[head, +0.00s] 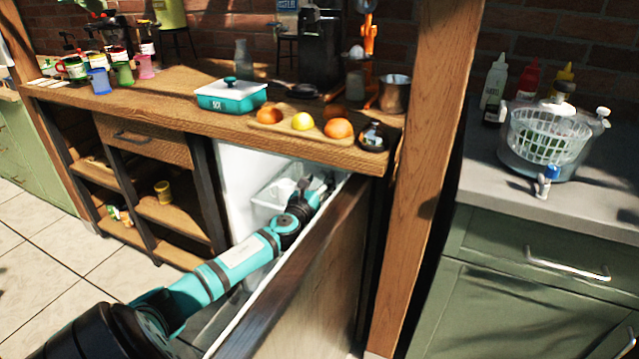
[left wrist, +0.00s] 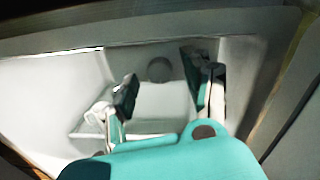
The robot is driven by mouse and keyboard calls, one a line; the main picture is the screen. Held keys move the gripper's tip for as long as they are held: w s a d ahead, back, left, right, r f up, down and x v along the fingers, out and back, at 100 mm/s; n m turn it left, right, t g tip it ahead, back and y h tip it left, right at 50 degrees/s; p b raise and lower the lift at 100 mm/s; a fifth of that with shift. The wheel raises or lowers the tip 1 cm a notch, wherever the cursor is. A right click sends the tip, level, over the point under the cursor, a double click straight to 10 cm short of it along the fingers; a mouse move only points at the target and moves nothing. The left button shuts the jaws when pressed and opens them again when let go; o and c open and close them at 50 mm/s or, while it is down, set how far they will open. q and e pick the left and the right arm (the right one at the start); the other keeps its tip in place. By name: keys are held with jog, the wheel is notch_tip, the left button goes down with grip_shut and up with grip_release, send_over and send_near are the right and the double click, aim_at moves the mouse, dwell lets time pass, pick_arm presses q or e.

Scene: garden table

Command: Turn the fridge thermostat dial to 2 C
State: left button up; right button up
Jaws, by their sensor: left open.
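The thermostat dial (left wrist: 160,68) is a round grey disc on the pale inner wall of the fridge, in the left wrist view. Its marks are too small and blurred to read. In the head view the dial is hidden. My left gripper (left wrist: 167,84) is open, with one finger on either side of the dial in the picture and nothing between them; I see no contact. In the head view my left gripper (head: 315,187) reaches inside the open fridge (head: 236,165), under the counter. My right gripper is in neither view.
The wood-fronted fridge door (head: 300,275) stands open close along my left arm. A clear bin (head: 270,195) is inside the fridge beside the gripper. The wooden counter (head: 190,108) overhangs it, bearing a teal dish (head: 232,97), fruit on a board and a metal pot (head: 395,94).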

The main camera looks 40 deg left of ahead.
pick_arm(q)
jog(key=shift+w, duration=0.2)
grip_shut()
jog(key=shift+n, duration=0.6)
grip_release()
jog(key=shift+s, duration=0.15)
jog(key=v, duration=1.1)
jog(key=shift+s, duration=0.35)
